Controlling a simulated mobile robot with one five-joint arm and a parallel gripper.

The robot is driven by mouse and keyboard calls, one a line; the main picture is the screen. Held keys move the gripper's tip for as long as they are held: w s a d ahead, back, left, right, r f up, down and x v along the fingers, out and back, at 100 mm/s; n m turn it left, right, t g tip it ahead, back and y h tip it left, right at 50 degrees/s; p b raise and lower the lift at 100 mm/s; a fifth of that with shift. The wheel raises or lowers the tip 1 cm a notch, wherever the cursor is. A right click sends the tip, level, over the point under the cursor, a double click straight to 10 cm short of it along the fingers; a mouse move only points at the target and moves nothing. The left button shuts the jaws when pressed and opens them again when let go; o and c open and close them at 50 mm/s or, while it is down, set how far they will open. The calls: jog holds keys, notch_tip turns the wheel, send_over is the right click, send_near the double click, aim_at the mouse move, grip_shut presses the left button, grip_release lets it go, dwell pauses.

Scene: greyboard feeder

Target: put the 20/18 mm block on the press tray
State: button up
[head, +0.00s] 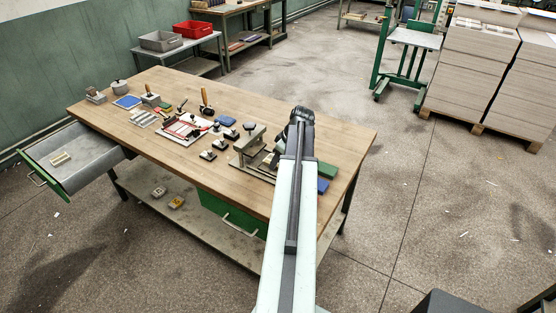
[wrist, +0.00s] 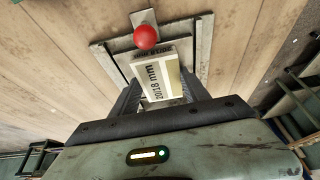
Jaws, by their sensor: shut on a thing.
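The 20/18 mm block (wrist: 158,80) is pale with a printed label, and in the wrist view it sits between the two fingers of my gripper (wrist: 160,92). My gripper is shut on it. Behind the block is a grey metal plate (wrist: 203,48), which seems to be the press tray, with a red ball knob (wrist: 146,36) beside the block's far end. I cannot tell whether the block touches the plate. In the head view my gripper (head: 300,114) is over the right part of the workbench, and my arm hides the block and part of what lies there.
The wooden workbench (head: 165,88) carries a small press-like stand (head: 249,142), several black-knobbed stamps (head: 208,154), a red-edged sheet (head: 184,128), and green (head: 327,170) and blue (head: 323,185) blocks near the right edge. An open drawer (head: 75,160) juts out at left.

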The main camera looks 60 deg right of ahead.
jog(key=o, duration=1.5)
jog(key=shift+r, duration=0.1)
jog(key=p+v, duration=0.7)
jog(key=v, duration=0.1)
